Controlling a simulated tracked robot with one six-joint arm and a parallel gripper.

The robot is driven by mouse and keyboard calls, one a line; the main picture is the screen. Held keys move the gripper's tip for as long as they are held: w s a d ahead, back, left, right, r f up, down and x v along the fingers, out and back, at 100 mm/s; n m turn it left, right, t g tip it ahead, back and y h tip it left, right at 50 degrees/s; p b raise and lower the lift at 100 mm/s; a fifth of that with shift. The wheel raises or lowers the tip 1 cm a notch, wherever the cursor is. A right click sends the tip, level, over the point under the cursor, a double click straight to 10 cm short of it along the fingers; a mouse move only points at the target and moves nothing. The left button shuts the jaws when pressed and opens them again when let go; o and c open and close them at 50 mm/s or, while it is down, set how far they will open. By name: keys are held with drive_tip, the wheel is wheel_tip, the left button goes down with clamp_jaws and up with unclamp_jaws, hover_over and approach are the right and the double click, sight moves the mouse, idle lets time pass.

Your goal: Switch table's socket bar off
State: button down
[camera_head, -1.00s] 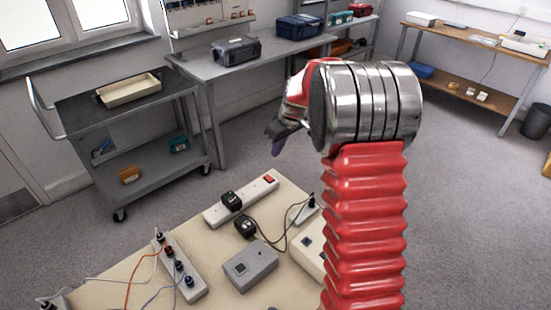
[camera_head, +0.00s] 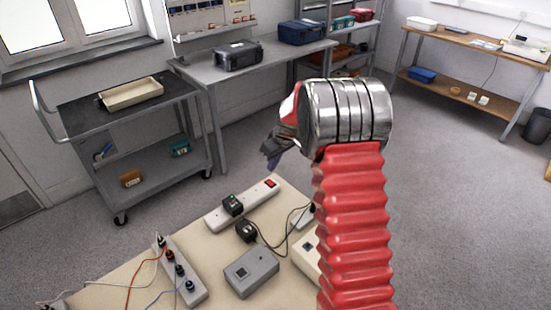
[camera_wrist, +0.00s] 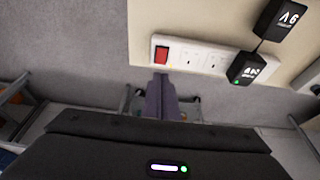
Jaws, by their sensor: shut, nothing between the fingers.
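The white socket bar (camera_head: 252,197) lies along the far edge of the beige table (camera_head: 205,240). It has a red switch (camera_head: 271,183) at its far right end and a black plug adapter (camera_head: 232,204) near its other end. In the wrist view, the red switch (camera_wrist: 161,55) is at the left end of the bar (camera_wrist: 200,58), just beyond my fingertips. My gripper (camera_head: 270,158) is shut and empty, above and beyond the switch end in the head view. In the wrist view its purple-grey fingers (camera_wrist: 160,92) point toward the switch, apparently apart from it.
A second socket strip (camera_head: 180,270) with several plugs and cables stands at the table's left. A grey box (camera_head: 251,271) and a black adapter (camera_head: 246,231) with a cable lie nearer. A grey cart (camera_head: 125,130) stands behind the table.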

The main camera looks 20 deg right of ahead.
sight(271, 184)
drive_tip(key=x, duration=0.7)
drive_tip(key=shift+s+d+f, duration=0.1)
drive_tip(key=shift+s, duration=0.25)
drive_tip(key=shift+f, duration=0.2)
drive_tip(key=shift+s, duration=0.1)
drive_tip(key=shift+s+d+f, duration=0.1)
drive_tip(key=shift+s+d, duration=0.05)
drive_tip(key=shift+s, duration=0.25)
drive_tip(key=shift+s+d+f, duration=0.1)
drive_tip(key=shift+s, duration=0.35)
drive_tip(key=w+v, duration=0.1)
drive_tip(key=v, duration=1.3)
drive_tip(key=shift+r, duration=0.35)
